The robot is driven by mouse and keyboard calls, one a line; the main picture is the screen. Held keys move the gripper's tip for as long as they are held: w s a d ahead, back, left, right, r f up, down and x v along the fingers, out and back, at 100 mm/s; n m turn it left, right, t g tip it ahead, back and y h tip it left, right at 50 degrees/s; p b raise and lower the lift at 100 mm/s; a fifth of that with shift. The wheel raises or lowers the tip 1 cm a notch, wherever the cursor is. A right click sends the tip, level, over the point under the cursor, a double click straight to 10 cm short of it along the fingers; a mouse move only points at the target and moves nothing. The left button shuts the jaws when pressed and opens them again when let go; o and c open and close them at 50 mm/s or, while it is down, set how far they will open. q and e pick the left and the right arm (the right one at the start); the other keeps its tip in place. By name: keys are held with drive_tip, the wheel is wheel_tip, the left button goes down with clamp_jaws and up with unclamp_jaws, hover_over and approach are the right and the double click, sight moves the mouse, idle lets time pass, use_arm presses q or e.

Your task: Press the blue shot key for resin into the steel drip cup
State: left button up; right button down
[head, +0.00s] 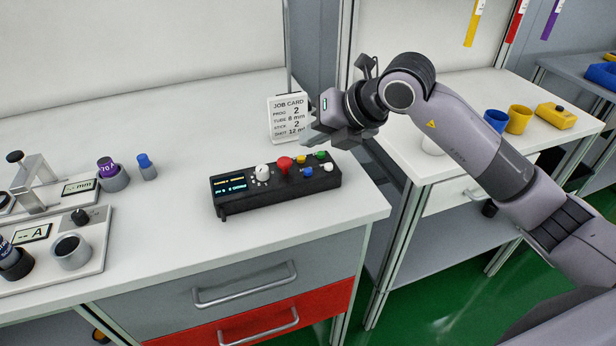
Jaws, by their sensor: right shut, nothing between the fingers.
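A black control box (260,195) with a small lit display sits on the white bench. On its top are a white knob, a red mushroom button, and small yellow, green, blue and white keys. The blue key (308,172) is uncovered near the right end. A grey cup with a dark inside (71,254) stands on the plate at lower left; I cannot tell for sure that it is the steel drip cup. My right gripper (312,139) is shut and empty, above and behind the box's right end, apart from the keys. My left gripper is out of view.
A job card (288,112) stands behind the box, close to my right gripper. A purple-topped container (112,174) and a blue-capped bottle (147,167) stand left of the box. Bench surface in front of the box is clear. A second table holds blue and yellow cups (518,119).

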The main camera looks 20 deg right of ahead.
sight(308, 172)
wheel_tip(308, 172, down, 3)
drive_tip(key=shift+r+b, duration=0.1)
drive_tip(key=shift+b, duration=0.7)
drive_tip(key=shift+f+b, duration=0.3)
drive_tip(key=shift+f, duration=0.15)
idle(0.7)
drive_tip(key=shift+f+b, duration=0.4)
